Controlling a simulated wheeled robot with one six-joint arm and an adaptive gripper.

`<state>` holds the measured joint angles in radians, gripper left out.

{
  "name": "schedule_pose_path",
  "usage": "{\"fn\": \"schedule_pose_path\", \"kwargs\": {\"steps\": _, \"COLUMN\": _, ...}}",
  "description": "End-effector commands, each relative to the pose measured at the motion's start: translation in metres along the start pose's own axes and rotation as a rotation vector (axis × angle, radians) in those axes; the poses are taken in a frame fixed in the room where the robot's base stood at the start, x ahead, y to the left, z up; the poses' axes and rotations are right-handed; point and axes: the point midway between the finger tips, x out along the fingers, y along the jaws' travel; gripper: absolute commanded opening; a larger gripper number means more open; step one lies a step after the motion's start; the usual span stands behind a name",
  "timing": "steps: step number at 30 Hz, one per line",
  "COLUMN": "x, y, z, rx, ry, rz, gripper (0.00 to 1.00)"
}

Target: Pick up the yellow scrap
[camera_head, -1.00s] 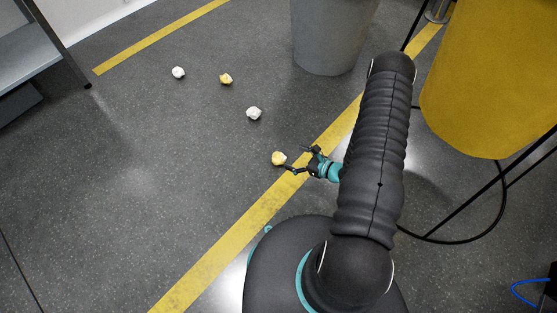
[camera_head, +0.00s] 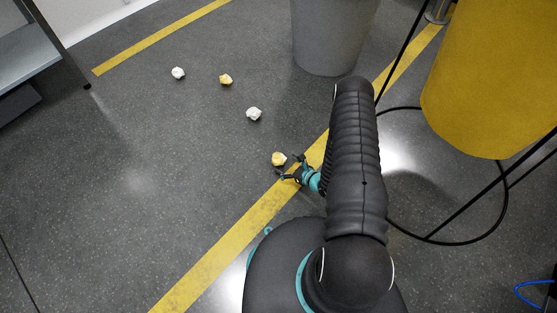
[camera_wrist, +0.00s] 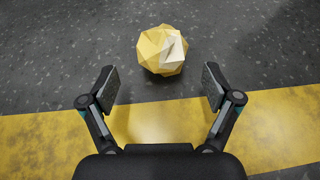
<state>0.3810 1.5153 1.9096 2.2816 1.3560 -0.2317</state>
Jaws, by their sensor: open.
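A crumpled yellow scrap (camera_head: 279,158) lies on the grey floor just beyond the yellow floor line. My gripper (camera_head: 288,166) is open and empty close to it, on the near side in the head view. In the wrist view the yellow scrap (camera_wrist: 162,50) sits ahead of the fingers, near the middle between them, and neither finger touches it. My gripper's two fingers (camera_wrist: 160,86) are spread wide in that view. A second yellow scrap (camera_head: 226,79) lies farther off on the floor, between two white scraps.
White scraps lie at the upper left (camera_head: 178,73) and nearer the middle (camera_head: 254,114). A grey bin (camera_head: 330,35) stands at the back. A yellow container (camera_head: 490,80) with black legs and cables stands right. A shelf (camera_head: 30,55) is at the left.

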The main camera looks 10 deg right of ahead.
Motion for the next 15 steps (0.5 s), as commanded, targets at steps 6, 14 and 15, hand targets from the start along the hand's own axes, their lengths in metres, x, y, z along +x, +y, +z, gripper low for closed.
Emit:
{"fn": "schedule_pose_path", "kwargs": {"steps": 6, "x": 0.022, "y": -0.002, "z": 0.002, "rx": -0.003, "ry": -0.001, "rz": 0.003, "gripper": 0.89}}
{"fn": "schedule_pose_path", "kwargs": {"steps": 14, "x": 0.051, "y": -0.004, "z": 0.003, "rx": 0.0, "ry": 0.0, "rz": 0.002, "gripper": 0.89}}
{"fn": "schedule_pose_path", "kwargs": {"steps": 15, "x": 0.052, "y": -0.004, "z": 0.004, "rx": 0.0, "ry": 0.0, "rz": 0.002, "gripper": 0.89}}
